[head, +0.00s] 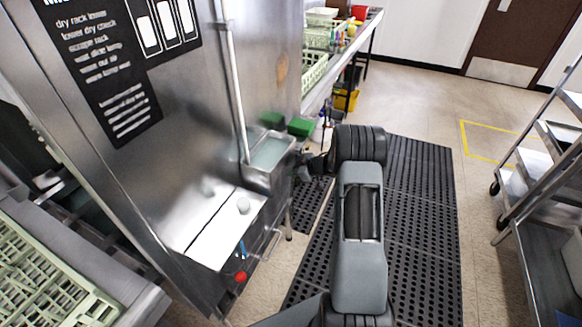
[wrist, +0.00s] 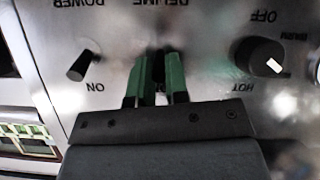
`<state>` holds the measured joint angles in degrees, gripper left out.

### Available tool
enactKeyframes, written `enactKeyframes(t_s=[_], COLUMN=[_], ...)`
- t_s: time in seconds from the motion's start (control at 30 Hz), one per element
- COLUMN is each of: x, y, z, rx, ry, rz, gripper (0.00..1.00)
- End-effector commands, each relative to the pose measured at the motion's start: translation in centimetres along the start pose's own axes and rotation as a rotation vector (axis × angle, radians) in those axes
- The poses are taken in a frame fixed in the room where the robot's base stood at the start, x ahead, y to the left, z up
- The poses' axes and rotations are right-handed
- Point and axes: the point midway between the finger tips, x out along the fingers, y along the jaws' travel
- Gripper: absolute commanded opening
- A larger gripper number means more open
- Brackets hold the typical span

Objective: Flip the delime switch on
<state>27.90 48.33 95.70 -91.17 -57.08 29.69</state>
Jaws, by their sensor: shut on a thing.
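In the wrist view, the labels on a brushed metal panel (wrist: 215,60) appear upside down. My gripper (wrist: 158,60) has green fingertips and is shut at the DELIME label (wrist: 170,3), on the delime switch. The fingers mostly hide the switch; only a dark part shows between them, so I cannot tell its position. A black power switch (wrist: 84,66) is left of the fingers, with POWER above and ON below. In the head view, my gripper's end (head: 314,166) is partly hidden by my arm, beside the steel dish machine (head: 190,110).
A black round knob (wrist: 264,58) with OFF and HOT labels is right of the fingers. In the head view, a pale green rack (head: 45,270) is at lower left. A steel cart (head: 535,190) is on the right. Black floor mats (head: 420,200) lie under my arm.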

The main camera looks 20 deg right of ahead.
Motion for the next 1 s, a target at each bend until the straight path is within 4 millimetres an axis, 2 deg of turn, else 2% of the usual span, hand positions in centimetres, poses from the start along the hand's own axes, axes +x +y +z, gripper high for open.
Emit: enactKeyframes(t_s=[0.3,0.33,0.6,0.87,1.0], x=[0.0,0.0,0.0,-0.2,-1.6], y=[0.0,0.0,0.0,0.0,0.1], z=[0.1,0.1,0.0,0.0,0.0], rx=[0.0,0.0,0.0,0.0,0.0], ry=[-0.003,-0.003,-0.002,-0.001,-0.001], rz=[0.0,0.0,0.0,0.001,0.003], gripper=[0.0,0.16,0.4,0.4,0.4])
